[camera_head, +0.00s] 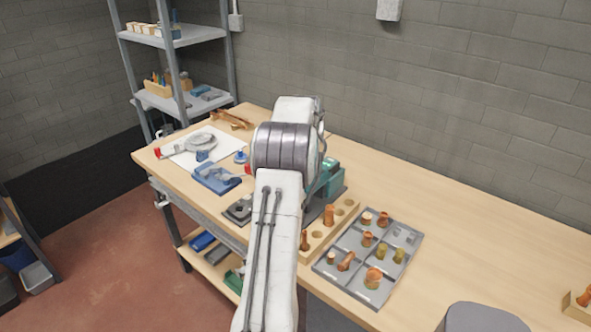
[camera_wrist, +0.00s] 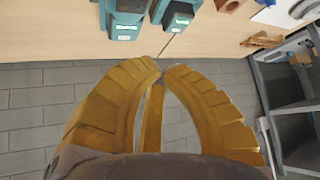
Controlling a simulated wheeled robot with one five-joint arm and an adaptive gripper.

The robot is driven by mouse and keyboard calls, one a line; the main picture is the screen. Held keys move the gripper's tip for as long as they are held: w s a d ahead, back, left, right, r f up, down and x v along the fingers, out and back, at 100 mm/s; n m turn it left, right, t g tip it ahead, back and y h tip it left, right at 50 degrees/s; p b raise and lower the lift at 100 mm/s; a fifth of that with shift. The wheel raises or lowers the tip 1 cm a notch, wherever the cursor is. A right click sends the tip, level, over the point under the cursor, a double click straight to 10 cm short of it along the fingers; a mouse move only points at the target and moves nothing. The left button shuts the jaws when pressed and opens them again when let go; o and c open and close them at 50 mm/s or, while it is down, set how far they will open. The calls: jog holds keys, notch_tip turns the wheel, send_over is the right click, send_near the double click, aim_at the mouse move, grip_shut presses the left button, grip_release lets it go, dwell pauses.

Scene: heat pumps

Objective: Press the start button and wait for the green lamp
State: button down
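A teal machine (camera_head: 331,178) stands on the bench behind my arm, which hides part of it. In the wrist view two teal housings (camera_wrist: 122,22) (camera_wrist: 178,14) show at the top edge, partly cut off, with small pale-green patches on them. I cannot make out a start button or tell whether a lamp is lit. My gripper (camera_wrist: 163,66) has yellow-brown ridged fingers with their tips together and nothing between them. It is apart from the teal housings, with the wall behind it. In the head view my arm hides the gripper.
The wooden bench (camera_head: 450,225) holds a grey tray (camera_head: 325,268) of copper and brass fittings and a wooden block with holes (camera_head: 312,240). A blue fixture (camera_head: 215,178) lies left of my arm. A grey shelf rack (camera_head: 203,33) stands at the back left. The bench's right part is mostly clear.

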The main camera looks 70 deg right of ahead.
jog(key=shift+w+d+r+h, duration=0.1)
jog(key=shift+d+r+h, duration=0.3)
jog(key=shift+d+r, duration=0.2)
jog(key=shift+f, duration=0.1)
jog(key=shift+f+b, duration=2.05)
jog(key=shift+f, duration=1.35)
jog(key=shift+f+b, duration=0.9)
jog(key=shift+b, duration=0.2)
jog(key=shift+f, duration=0.2)
jog(key=shift+f+b, duration=0.25)
jog(key=shift+b, duration=0.2)
